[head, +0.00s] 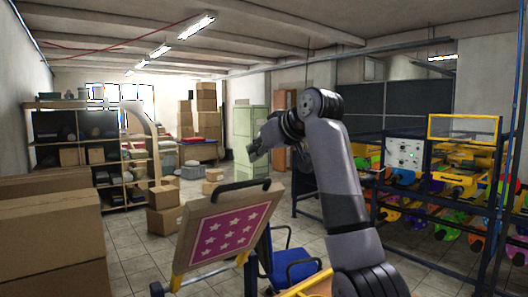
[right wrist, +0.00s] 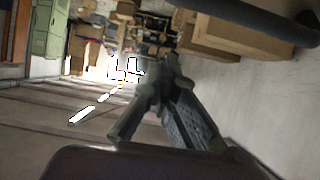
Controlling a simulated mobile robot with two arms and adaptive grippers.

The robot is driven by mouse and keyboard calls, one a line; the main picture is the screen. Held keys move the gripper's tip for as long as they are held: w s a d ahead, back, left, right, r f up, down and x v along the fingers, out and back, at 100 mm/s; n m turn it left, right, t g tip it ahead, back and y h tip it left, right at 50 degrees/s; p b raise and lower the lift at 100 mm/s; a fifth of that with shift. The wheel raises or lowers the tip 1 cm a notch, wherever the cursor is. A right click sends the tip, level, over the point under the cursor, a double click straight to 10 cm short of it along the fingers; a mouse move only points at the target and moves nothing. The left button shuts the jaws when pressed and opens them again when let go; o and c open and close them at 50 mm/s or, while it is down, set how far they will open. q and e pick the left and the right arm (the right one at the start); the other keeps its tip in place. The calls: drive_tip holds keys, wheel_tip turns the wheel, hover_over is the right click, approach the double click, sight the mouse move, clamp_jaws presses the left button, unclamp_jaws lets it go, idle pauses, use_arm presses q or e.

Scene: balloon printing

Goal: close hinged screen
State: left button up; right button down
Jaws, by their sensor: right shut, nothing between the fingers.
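The hinged screen (head: 221,232) stands tilted up at the lower middle of the head view. It has a pale wooden frame around a pink panel with white stars. A black handle (head: 239,184) runs along its top edge. My right gripper (head: 252,154) is shut and empty, raised above the screen's handle and apart from it in the picture. In the right wrist view the fingers (right wrist: 156,68) come together with nothing between them. A dark bar (right wrist: 255,17) crosses the upper right there; I cannot tell if it is the handle. My left gripper is not in view.
Cardboard boxes (head: 52,240) stand close on the left. A blue chair (head: 291,262) is right behind the screen. A dark machine frame with colourful parts (head: 440,190) fills the right side. Tiled floor (head: 130,240) shows between the boxes and screen.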

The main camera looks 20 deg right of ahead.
drive_tip(key=shift+s+d+f, duration=0.2)
drive_tip(key=shift+s+f, duration=0.25)
drive_tip(key=shift+s+d+f, duration=0.2)
drive_tip(key=shift+s+f, duration=0.2)
drive_tip(key=shift+s, duration=0.05)
drive_tip(key=shift+s+d+f+p, duration=0.25)
drive_tip(key=shift+s+f+p, duration=0.1)
drive_tip(key=shift+s, duration=0.1)
drive_tip(key=shift+s+f, duration=0.1)
drive_tip(key=shift+f, duration=0.05)
